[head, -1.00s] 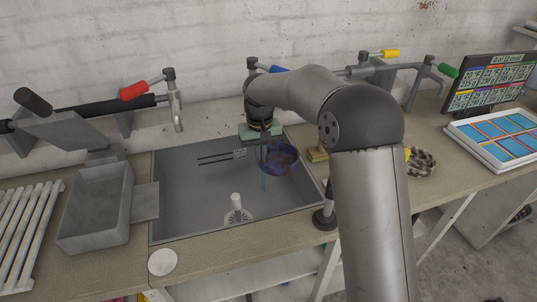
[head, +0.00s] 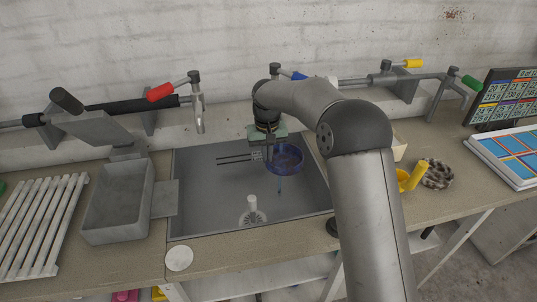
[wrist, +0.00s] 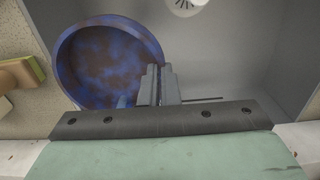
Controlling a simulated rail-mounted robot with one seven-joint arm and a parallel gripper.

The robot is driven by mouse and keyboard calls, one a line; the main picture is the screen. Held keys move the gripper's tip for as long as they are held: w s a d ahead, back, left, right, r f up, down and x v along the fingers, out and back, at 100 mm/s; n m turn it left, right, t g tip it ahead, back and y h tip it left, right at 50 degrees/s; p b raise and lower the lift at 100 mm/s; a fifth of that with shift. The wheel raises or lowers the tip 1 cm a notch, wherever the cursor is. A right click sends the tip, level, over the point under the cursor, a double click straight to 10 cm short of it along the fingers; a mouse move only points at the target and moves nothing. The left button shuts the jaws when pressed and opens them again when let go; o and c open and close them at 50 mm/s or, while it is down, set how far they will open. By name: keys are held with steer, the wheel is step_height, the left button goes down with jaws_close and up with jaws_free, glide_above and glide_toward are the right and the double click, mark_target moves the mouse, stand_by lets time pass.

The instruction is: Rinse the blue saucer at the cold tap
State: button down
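The blue saucer (head: 287,160) is over the right part of the grey sink (head: 215,205), above its floor. In the wrist view the saucer (wrist: 105,60) shows brown patches across its blue inside. My gripper (head: 268,155) is shut on its rim; the fingers (wrist: 158,85) meet at the saucer's edge. A tap with a blue handle (head: 298,75) is on the wall behind my arm, its spout hidden. A thin bluish streak, seemingly water, shows below the saucer. I cannot tell where it meets the saucer.
A red-handled tap (head: 160,92) hangs at the left and a green-handled one (head: 472,83) at the right. A grey basin (head: 118,205) and a white slatted rack (head: 40,225) are at left. A yellow cup (head: 411,178) and a coiled brown thing (head: 438,174) are at right.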

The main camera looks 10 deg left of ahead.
steer(key=shift+w+d, duration=0.1)
steer(key=shift+w, duration=0.05)
steer(key=shift+w+d+p, duration=0.25)
steer(key=shift+w+p, duration=0.15)
steer(key=shift+s, duration=0.1)
steer(key=shift+s+a, duration=0.35)
steer(key=shift+s, duration=0.1)
steer(key=shift+w+d, duration=0.1)
steer(key=shift+w, duration=0.05)
stand_by(0.3)
steer(key=shift+w+d, duration=0.25)
steer(key=shift+w, duration=0.15)
steer(key=shift+s, duration=0.1)
steer(key=shift+s+a, duration=0.35)
steer(key=shift+s, duration=0.1)
steer(key=shift+w+d, duration=0.1)
steer(key=shift+w, duration=0.05)
